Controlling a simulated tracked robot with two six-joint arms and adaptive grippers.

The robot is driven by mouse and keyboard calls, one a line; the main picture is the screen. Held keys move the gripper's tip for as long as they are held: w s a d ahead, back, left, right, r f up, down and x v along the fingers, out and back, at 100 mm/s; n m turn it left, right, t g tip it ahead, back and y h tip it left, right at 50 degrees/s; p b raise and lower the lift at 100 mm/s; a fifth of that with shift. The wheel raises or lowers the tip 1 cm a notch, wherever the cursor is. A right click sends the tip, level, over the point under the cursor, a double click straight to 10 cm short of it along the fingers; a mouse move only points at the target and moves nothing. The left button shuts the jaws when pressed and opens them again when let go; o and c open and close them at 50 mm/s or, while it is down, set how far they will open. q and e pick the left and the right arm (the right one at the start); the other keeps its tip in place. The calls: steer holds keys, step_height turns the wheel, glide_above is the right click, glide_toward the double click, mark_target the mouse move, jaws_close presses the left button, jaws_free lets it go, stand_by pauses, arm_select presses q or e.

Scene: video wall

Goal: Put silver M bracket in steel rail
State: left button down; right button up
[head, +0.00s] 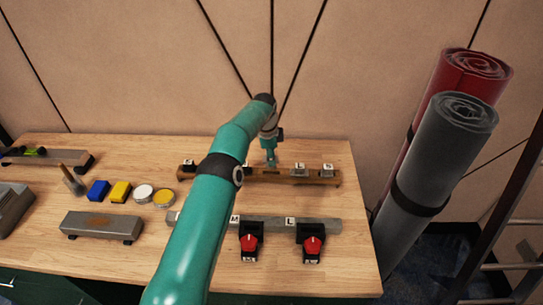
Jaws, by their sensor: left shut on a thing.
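The steel rail (270,223) is a long grey bar near the front of the table, with M and L labels on it. Part of its left side is hidden behind my teal left arm. My left gripper (271,158) points down over the brown wooden rack (257,176) behind the rail. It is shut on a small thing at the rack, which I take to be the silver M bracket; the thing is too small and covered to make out. My right gripper is not in view.
Two black clamps with red knobs (250,243) (312,245) sit at the steel rail's front. To the left are a grey block (103,225), blue (97,190) and yellow (121,191) blocks and two round tins. Rolled mats (432,160) stand right of the table.

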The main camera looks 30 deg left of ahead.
arm_select(q)
steer(key=shift+r, duration=0.15)
steer(key=shift+s+d+r+b, duration=0.2)
steer(key=shift+s+r+b, duration=0.3)
steer(key=shift+s, duration=0.1)
steer(key=s+d+b, duration=0.3)
steer(key=s+b, duration=0.1)
steer(key=s, duration=0.6)
steer(key=s+d+f+b, duration=0.1)
steer(key=s+d+b, duration=0.3)
steer(key=s, duration=0.7)
steer(key=shift+d+f+m+b, duration=0.25)
steer(key=shift+m+b, duration=0.05)
steer(key=shift+b, duration=0.3)
steer(key=shift+f+b, duration=0.45)
steer(key=shift+f+b, duration=0.5)
steer(key=shift+f, duration=0.2)
steer(key=shift+f, duration=0.2)
stand_by(0.5)
steer(key=shift+f+b, duration=0.45)
steer(key=shift+b, duration=0.1)
